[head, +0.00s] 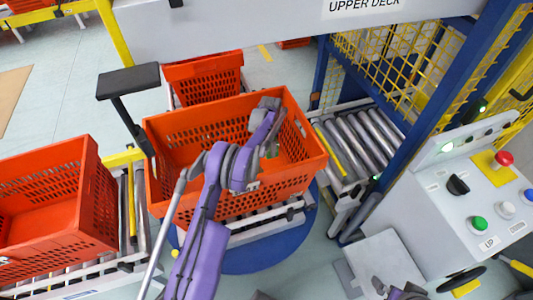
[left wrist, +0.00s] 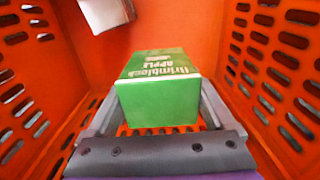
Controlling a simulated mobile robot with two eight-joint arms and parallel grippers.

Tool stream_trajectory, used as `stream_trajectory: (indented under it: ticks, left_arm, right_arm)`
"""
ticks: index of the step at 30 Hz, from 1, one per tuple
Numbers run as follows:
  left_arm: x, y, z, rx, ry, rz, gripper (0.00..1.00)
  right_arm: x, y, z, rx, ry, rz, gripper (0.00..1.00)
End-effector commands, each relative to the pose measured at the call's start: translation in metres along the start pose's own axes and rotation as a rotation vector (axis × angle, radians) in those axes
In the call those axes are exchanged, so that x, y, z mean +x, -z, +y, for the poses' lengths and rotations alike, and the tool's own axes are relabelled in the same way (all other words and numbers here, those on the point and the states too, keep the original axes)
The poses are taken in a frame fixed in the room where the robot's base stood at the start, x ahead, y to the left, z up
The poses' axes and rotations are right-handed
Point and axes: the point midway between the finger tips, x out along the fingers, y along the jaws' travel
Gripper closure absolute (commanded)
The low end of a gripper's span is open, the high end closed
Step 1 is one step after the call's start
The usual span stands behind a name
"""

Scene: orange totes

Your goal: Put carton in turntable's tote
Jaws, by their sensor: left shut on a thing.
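The turntable's tote (head: 165,128) is orange with slotted walls and stands over the blue round turntable (head: 250,262). My left gripper (head: 268,148) reaches down inside it, toward its right end. In the left wrist view my left gripper (left wrist: 157,118) is shut on a green carton (left wrist: 158,103) with white lettering that reads "APPLE". The carton is between the two fingers, with orange tote walls (left wrist: 250,35) around it.
Another orange tote (head: 88,165) sits on rollers at the left, and one more (head: 205,80) stands behind. A roller conveyor (head: 355,140) and blue posts with yellow mesh are at the right. A control panel (head: 475,200) with buttons stands at the right. A dark plate on a post overhangs the tote's left end.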

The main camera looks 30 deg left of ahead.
Motion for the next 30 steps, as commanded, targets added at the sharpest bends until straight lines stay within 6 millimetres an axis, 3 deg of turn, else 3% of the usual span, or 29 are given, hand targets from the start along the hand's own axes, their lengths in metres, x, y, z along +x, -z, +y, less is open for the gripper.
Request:
stream_trajectory:
  ticks: [9, 30]
  left_arm:
    - [0.036, 0.000, 0.000, 0.000, 0.000, 0.000, 0.89]
    - [0.051, 0.000, 0.000, 0.000, 0.000, 0.000, 0.89]
  right_arm:
    - [-0.002, 0.001, 0.000, 0.000, 0.000, 0.001, 0.00]
    - [0.010, -0.008, 0.000, 0.000, 0.000, -0.005, 0.00]
